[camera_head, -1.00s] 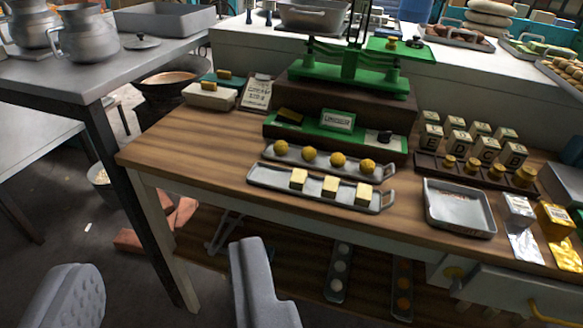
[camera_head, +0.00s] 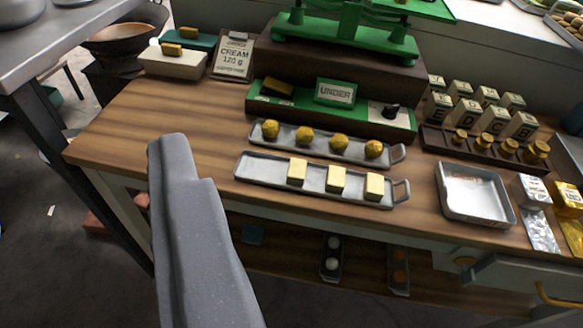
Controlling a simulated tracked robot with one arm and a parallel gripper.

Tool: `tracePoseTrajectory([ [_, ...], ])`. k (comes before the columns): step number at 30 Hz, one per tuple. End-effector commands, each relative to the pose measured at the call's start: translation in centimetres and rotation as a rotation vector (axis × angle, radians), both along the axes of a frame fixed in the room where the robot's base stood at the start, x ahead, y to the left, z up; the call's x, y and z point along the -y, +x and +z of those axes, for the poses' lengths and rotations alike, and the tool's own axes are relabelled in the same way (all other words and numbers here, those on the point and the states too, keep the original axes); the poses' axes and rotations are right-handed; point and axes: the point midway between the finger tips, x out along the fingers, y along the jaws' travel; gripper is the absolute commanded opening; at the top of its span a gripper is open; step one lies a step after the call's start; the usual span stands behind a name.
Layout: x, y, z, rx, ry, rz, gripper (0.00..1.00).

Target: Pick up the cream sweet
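Pale cream blocks with yellowish sides stand in a row on the front metal tray (camera_head: 255,169): a left one (camera_head: 297,172), a middle one (camera_head: 335,179) and a right one (camera_head: 375,187). Round golden sweets (camera_head: 305,136) sit in a row on the tray just behind. No label on either tray says which is the cream sweet. One grey finger of my gripper (camera_head: 170,150) shows at the left, over the table's front edge. It is apart from the trays and nothing is seen touching it. The other finger is not visible.
A sign reading "CREAM 120 g" (camera_head: 234,57) stands by a white box (camera_head: 172,62) at the back left. A green scale (camera_head: 345,40) stands behind the trays. An empty metal tray (camera_head: 474,195) is at the right. The wooden table's left part (camera_head: 130,125) is clear.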

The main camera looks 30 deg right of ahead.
Motion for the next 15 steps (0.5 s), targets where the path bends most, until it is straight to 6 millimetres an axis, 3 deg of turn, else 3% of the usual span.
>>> tracePoseTrajectory([
  [4,-0.4,1.4,-0.5,-0.013,0.01,0.0,0.55],
  [8,-1.6,5.2,-2.5,-0.049,0.039,-0.005,0.55],
  [12,-2.0,10.3,-7.0,-0.101,0.095,-0.045,0.55],
  [15,-1.3,13.1,-10.7,-0.132,0.132,-0.099,0.55],
])
